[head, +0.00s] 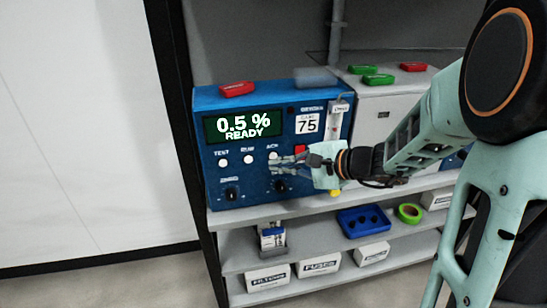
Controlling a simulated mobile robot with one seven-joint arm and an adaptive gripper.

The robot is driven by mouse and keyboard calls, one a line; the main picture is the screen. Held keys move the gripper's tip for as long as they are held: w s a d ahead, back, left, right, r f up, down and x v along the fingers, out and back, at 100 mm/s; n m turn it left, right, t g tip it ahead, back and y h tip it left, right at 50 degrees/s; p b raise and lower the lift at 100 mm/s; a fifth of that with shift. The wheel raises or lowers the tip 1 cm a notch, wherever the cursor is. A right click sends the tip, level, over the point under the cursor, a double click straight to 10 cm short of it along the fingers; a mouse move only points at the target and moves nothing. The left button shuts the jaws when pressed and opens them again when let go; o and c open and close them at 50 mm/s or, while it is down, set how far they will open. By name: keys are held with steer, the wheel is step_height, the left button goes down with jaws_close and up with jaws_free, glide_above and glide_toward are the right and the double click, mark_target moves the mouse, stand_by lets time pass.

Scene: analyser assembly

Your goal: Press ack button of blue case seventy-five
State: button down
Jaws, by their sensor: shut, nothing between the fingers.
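The blue case (210,174) stands at the left end of the shelf and carries a label with the number 75 (307,124). Its green display (243,124) reads "0.5 %" and "READY". Below the display is a row of white buttons: TEST (223,162), a middle button with a blurred label (248,159), and the ACK button (273,156) at the right. My gripper (272,163) is shut and empty. Its fingertips are in front of the panel at the ACK button, slightly below it. I cannot tell whether they touch it.
Black knobs (232,194) sit low on the panel, and a red part (301,150) shows just above my gripper. A pale case (383,115) stands to the right. The lower shelf holds a blue tray (363,221), green tape (410,212) and boxes (320,265).

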steer(key=shift+s+d+b, duration=0.2)
steer(key=shift+s+d, duration=0.05)
steer(key=shift+s, duration=0.55)
steer(key=shift+s+d+b, duration=0.2)
steer(key=shift+s+b, duration=0.05)
steer(key=shift+s, duration=0.5)
steer(key=shift+s+d+b, duration=0.2)
steer(key=shift+s+d, duration=0.05)
steer(key=shift+s, duration=0.55)
